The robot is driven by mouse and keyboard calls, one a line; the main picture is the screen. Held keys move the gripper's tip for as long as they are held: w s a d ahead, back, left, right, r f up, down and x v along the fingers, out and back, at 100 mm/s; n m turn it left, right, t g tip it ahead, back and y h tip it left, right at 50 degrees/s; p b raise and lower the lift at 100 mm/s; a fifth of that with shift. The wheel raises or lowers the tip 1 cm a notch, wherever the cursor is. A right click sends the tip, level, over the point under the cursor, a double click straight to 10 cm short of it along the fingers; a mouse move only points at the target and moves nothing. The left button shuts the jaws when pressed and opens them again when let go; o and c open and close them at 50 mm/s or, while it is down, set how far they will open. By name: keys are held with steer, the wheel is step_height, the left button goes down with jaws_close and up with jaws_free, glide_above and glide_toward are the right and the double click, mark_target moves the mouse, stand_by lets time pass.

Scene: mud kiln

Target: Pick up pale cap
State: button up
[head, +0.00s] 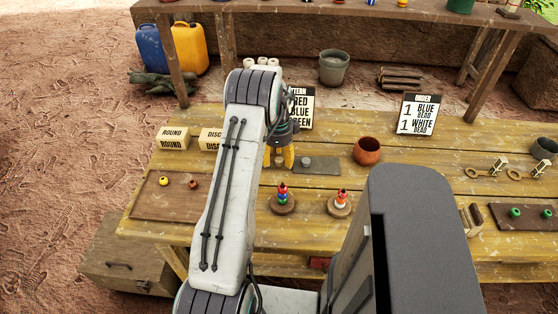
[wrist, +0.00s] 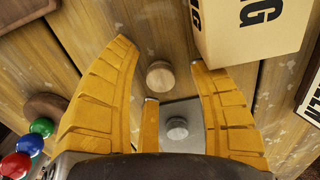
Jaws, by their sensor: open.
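The pale cap (wrist: 160,76), a small round light-wood disc, sits on the yellow plank table in the wrist view. It lies between the spread yellow fingers of my gripper (wrist: 161,55), with space on both sides. My gripper is open and holds nothing. In the head view my gripper (head: 279,158) points down over the table behind the bead stacks, and the cap shows only as a small pale spot between its fingers. A grey cap (wrist: 177,128) stands on a grey slab (head: 325,167) next to it.
A box-like sign block (wrist: 252,28) stands close to the right finger in the wrist view. Two bead stacks (head: 283,200) (head: 340,204) stand in front. A reddish pot (head: 367,150) is to the right, and label blocks (head: 172,138) are to the left.

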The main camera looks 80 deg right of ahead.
steer(key=shift+f, duration=0.45)
steer(key=c, duration=0.8)
